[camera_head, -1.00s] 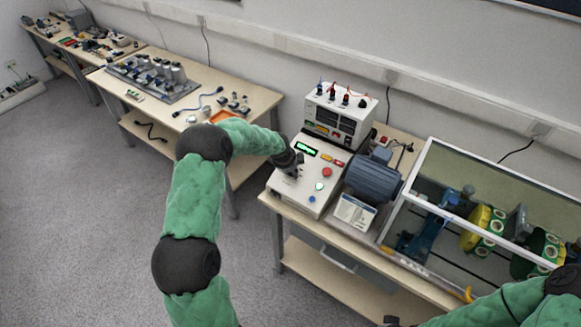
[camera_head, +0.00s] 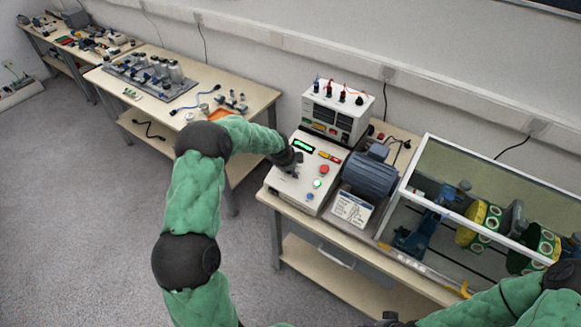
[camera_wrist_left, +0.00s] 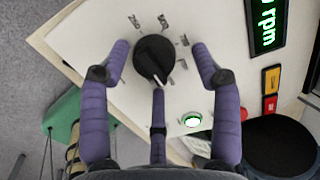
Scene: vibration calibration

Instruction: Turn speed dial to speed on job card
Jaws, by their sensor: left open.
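The speed dial (camera_wrist_left: 153,58) is a round black knob with a pale mark toward its lower right, on the white panel of the control box (camera_head: 307,205). Printed numbers circle it, too blurred to read surely. My left gripper (camera_head: 294,168) is over the dial and hides it in the head view. In the left wrist view its purple fingers are open around the knob; contact is not clear. The job card (camera_head: 352,209) stands in front of the motor, its text unreadable. A green display (camera_wrist_left: 267,22) shows "rpm". My right gripper is not clearly visible.
A green-lit button (camera_wrist_left: 192,120), red button (camera_head: 324,169) and yellow and red buttons sit on the panel. The grey-blue motor (camera_head: 370,175) is right of the box, with a clear-walled enclosure (camera_head: 480,215) beyond. Cluttered benches (camera_head: 190,75) stand at left.

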